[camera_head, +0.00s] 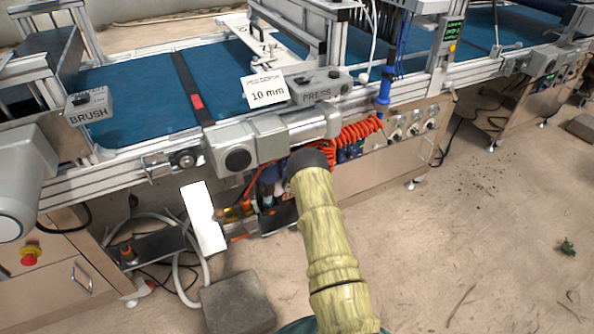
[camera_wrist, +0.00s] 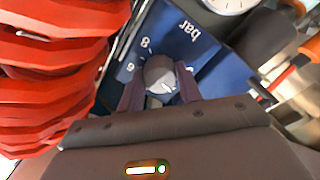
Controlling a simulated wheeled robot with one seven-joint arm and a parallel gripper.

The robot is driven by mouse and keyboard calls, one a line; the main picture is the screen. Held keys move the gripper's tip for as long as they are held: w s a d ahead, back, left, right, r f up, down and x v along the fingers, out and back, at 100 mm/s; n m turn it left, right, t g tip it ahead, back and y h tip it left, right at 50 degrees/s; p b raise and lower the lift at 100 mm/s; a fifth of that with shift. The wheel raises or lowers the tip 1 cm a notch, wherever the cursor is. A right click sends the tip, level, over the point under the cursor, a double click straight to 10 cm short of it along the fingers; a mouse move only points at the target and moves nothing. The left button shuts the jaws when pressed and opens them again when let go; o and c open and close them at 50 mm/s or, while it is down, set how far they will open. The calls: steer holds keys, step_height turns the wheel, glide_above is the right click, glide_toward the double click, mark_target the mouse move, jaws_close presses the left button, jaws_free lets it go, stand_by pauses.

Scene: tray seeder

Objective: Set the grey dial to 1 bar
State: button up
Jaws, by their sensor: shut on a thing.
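The grey dial (camera_wrist: 161,76) is a small round knob on a blue panel (camera_wrist: 205,66), seen in the wrist view. The panel carries white print: "bar", an "8" and other marks partly covered. My gripper (camera_wrist: 159,90) has its two dark fingers on either side of the dial and is shut on it. Which mark the dial points at cannot be told. In the head view the dial is hidden, and only a little of the blue panel (camera_head: 350,151) shows beside the red hose, right of my arm's dark end.
A coiled red hose (camera_wrist: 50,75) lies close on the left in the wrist view. A round white gauge (camera_wrist: 230,4) is at the top edge. In the head view, the conveyor (camera_head: 140,95) stands behind, and open floor lies to the right.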

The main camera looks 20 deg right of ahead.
steer(key=shift+f+n, duration=0.1)
steer(key=shift+n, duration=1.1)
steer(key=o, duration=1)
steer(key=shift+s, duration=0.1)
steer(key=s+p, duration=0.3)
steer(key=s, duration=1.4)
steer(key=shift+d, duration=0.25)
